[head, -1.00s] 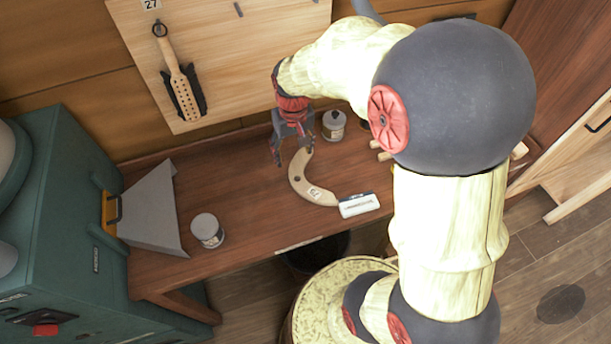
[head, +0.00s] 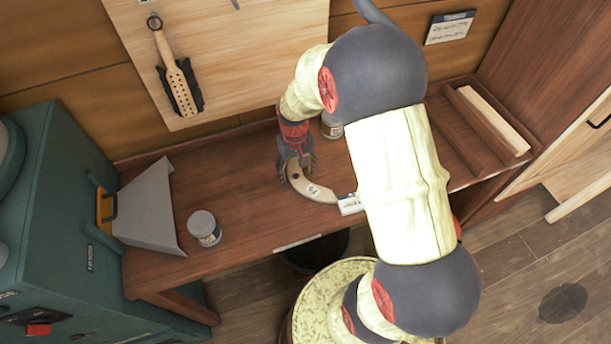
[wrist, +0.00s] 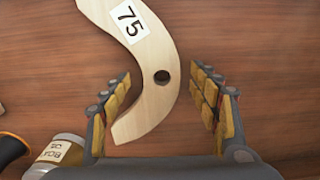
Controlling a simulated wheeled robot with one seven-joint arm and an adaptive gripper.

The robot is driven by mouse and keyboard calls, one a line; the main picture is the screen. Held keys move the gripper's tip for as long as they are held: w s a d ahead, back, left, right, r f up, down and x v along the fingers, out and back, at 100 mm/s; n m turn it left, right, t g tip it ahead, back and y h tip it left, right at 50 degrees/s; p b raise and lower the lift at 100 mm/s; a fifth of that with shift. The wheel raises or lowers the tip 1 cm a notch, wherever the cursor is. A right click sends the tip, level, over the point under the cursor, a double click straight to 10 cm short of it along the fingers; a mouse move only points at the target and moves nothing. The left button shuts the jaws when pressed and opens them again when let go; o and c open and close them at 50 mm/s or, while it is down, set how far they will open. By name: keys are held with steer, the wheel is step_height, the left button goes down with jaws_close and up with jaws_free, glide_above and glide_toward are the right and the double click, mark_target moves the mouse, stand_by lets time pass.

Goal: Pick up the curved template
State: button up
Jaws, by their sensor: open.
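The curved template (head: 308,187) is a pale wooden arc lying on the brown bench, with a dark hole and a white label. In the wrist view the template (wrist: 157,55) carries the label "75", and its near end lies between my fingers. My gripper (wrist: 163,105) is open, with one yellow-padded finger on each side of that end; the left finger is very close to the wood and the right one stands clear. In the head view my gripper (head: 297,172) is at the far end of the template. Whether the fingers touch it I cannot tell.
A can (head: 331,127) stands behind, and another can (head: 204,229) stands left near the front edge. A grey sheet-metal piece (head: 150,208) is further left.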

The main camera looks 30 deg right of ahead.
steer(key=shift+f, duration=0.35)
steer(key=shift+c, duration=1.1)
steer(key=c, duration=1.1)
steer(key=shift+r, duration=0.15)
steer(key=shift+c, duration=0.6)
